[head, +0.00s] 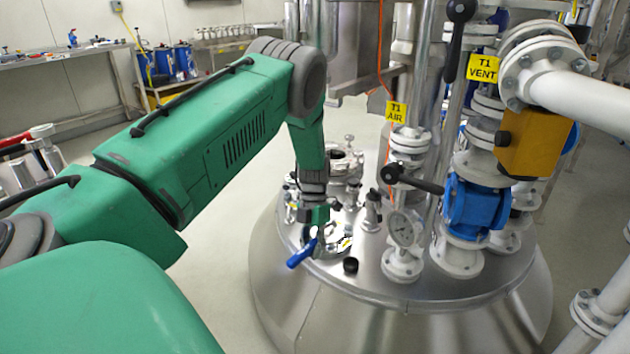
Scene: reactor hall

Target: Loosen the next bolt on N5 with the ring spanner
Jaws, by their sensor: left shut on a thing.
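My left gripper (314,228) points down over the top of the steel vessel (400,330). It is shut on what looks like the ring spanner, whose blue handle (301,254) sticks out to the lower left. The spanner's ring end is hidden by the gripper or too small to make out. Under and beside the gripper is a shiny round nozzle cover (332,243), probably N5; no N5 label is readable. Its single bolts cannot be told apart, nor whether the ring sits on one. My right gripper is not in view.
A black knob (351,265) is close by on the lid. Behind is another flanged nozzle (344,165). Further right are a blue valve (470,207) and the T1 VENT pipe.

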